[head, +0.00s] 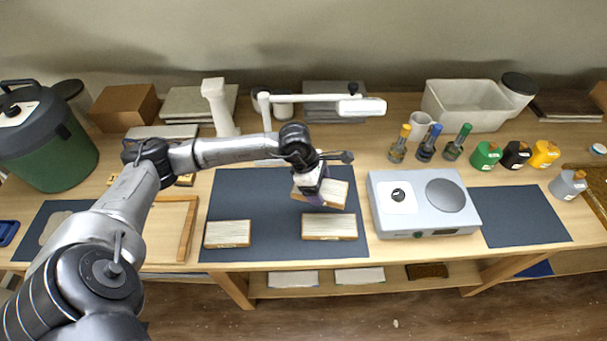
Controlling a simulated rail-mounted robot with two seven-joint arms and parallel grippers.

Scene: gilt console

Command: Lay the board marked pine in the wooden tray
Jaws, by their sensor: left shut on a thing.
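My left gripper (316,195) is shut on a pale board with a wooden edge (336,193) at the back right of the dark mat (260,190). The held board sits slightly turned; I cannot tell whether it is clear of the mat. A similar board (228,234) lies at the mat's front left, and another board (330,227) lies at its front right. No marking is legible, so I cannot tell which is pine. The wooden tray (187,229) is left of the mat, partly hidden behind my left arm. My right gripper is out of view.
A grey device with a round plate (425,203) stands just right of the mat. A white lamp arm (320,98) reaches over the table behind the boards. Several bottles, a pale tub (467,106) and a green bin (52,150) stand farther out. The mat's middle is clear.

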